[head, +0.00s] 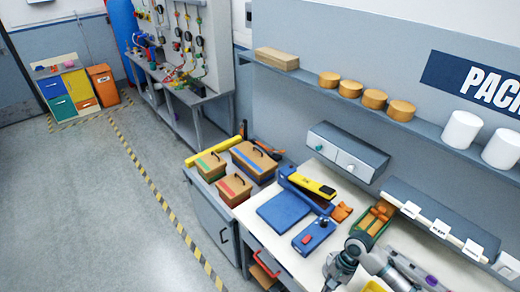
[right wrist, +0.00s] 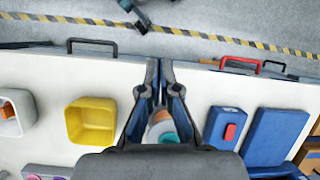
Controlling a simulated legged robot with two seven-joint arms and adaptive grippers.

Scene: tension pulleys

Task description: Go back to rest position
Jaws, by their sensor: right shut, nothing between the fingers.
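My right gripper (head: 338,272) is over the white workbench (head: 268,212) at the bottom of the head view, between a blue device with a red button (head: 312,235) and a yellow bin (head: 393,274). In the right wrist view the right gripper (right wrist: 158,78) has its fingertips close together, with nothing held. A round white, orange and teal item (right wrist: 161,128) shows behind the fingers; the fingers partly hide it. The blue device (right wrist: 225,127) is to their right and the yellow bin (right wrist: 91,121) to their left. My left gripper is not in view.
A wall shelf (head: 330,92) holds wooden discs and white cylinders. Red (right wrist: 240,64) and black (right wrist: 92,46) handles line the bench edge. The floor (head: 95,195) at left is free.

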